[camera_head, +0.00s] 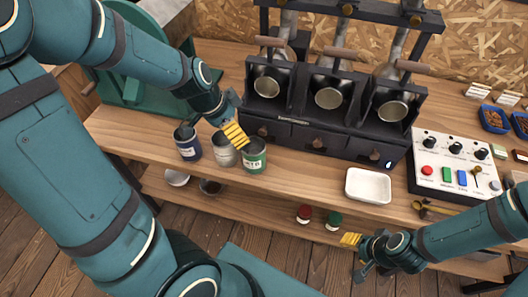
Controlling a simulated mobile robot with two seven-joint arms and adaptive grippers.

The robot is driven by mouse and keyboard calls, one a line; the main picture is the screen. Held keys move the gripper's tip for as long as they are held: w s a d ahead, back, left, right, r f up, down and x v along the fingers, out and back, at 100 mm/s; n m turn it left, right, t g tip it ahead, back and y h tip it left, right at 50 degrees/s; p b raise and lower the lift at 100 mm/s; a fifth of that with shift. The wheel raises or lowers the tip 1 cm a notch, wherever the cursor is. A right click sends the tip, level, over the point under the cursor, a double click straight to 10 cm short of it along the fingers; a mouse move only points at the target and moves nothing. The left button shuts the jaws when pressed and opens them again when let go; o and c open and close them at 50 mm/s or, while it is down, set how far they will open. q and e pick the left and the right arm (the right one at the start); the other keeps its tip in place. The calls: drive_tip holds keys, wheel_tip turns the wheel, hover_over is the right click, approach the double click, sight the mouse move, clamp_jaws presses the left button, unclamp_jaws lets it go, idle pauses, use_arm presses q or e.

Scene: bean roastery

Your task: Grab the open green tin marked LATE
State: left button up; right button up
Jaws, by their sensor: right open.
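The green tin (254,162) stands upright on the wooden bench, at the right end of a row of three tins. Its top looks open, and its pale label is too small to read surely. A grey tin (223,154) stands beside it, and a blue tin (188,149) stands at the left. My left gripper (236,135) has yellow finger pads and is just above the grey and green tins, partly covering their rims. Its finger spacing is not clear. My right gripper (354,242) is open and empty, in front of the bench at the lower right.
A dark three-drum roaster (310,139) stands behind and right of the tins. A white tray (369,186) and a control box (443,163) are farther right. A red-lidded jar (304,214) and a green-lidded jar (334,219) sit on the lower shelf. Bench between green tin and tray is clear.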

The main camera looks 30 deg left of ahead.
use_arm(q)
drive_tip(key=b, duration=0.4)
approach(253, 148)
drive_tip(key=s+d, duration=0.2)
drive_tip(key=d, duration=0.1)
drive_tip(key=shift+w+b+x, duration=0.2)
drive_tip(key=shift+b+x, duration=0.4)
drive_tip(key=shift+x, duration=0.85)
drive_tip(key=shift+w+b+x, duration=0.15)
drive_tip(key=shift+b+x, duration=0.45)
drive_tip(key=shift+x, duration=0.9)
drive_tip(key=shift+a+r, duration=0.1)
drive_tip(key=shift+r, duration=0.05)
drive_tip(key=c, duration=1.1)
